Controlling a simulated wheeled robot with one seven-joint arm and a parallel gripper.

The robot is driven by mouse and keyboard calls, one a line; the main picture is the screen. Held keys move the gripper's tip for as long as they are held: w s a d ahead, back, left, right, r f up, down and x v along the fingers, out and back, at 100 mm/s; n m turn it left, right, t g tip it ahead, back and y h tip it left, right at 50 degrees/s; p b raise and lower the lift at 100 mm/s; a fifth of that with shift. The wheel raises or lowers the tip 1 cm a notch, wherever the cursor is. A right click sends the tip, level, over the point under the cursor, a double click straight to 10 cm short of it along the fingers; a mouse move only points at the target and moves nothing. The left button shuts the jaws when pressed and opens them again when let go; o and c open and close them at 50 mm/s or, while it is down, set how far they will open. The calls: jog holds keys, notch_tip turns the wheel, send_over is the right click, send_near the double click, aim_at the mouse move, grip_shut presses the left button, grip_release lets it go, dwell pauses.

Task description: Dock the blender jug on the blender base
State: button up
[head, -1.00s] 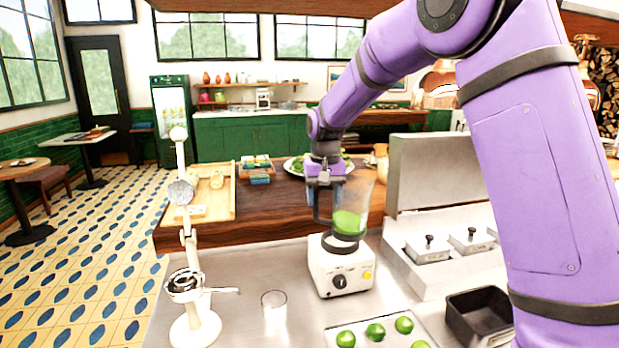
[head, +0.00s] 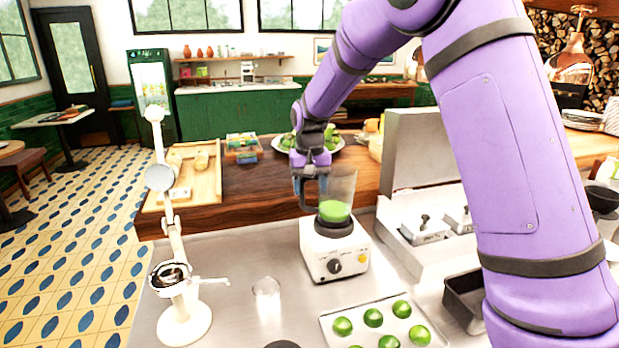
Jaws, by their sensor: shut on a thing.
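The blender jug (head: 341,187) is clear with green contents and a dark collar at its bottom. It stands about upright over the white blender base (head: 333,255), which has a dark knob and a yellow button. The collar meets the top of the base in the picture; I cannot tell whether it is fully seated. My gripper (head: 308,185) is shut on the jug's dark handle, at the jug's left side. The fingertips are partly hidden against the handle.
A white citrus press (head: 183,310) and an empty glass (head: 266,288) stand left of the base. A tray of limes (head: 331,323) lies in front. A steel bin unit (head: 432,150) is close on the right. Bare steel counter (head: 240,250) lies left of the base.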

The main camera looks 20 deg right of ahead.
jog(key=shift+f, duration=1.05)
dwell(1.3)
jog(key=o, duration=1.1)
jog(key=shift+s+r, duration=0.1)
jog(key=shift+r, duration=5.35)
jog(key=shift+r, duration=0.1)
